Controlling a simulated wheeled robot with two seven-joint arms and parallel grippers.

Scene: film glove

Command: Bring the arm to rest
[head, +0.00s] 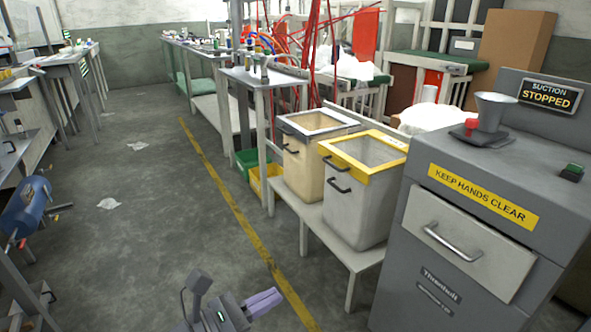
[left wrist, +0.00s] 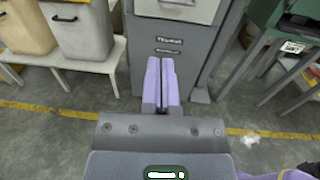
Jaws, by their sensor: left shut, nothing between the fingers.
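My left gripper (head: 264,302) is at the bottom of the head view, with its purple fingers pointing right over the concrete floor. In the left wrist view its two fingers (left wrist: 161,84) lie side by side, shut, with nothing between them. The fingers overlap the lower front of a grey machine (left wrist: 150,40) in that view; I cannot tell the exact gap, but no contact shows. My right gripper does not show clearly in either view.
The grey machine (head: 403,270) with a drawer stands at the right. A low white bench (head: 313,225) beside it holds a yellow-rimmed bin (head: 357,205) and a cream bin (head: 305,165). A yellow line (head: 233,197) runs along the floor. The aisle (head: 130,240) at left is mostly clear.

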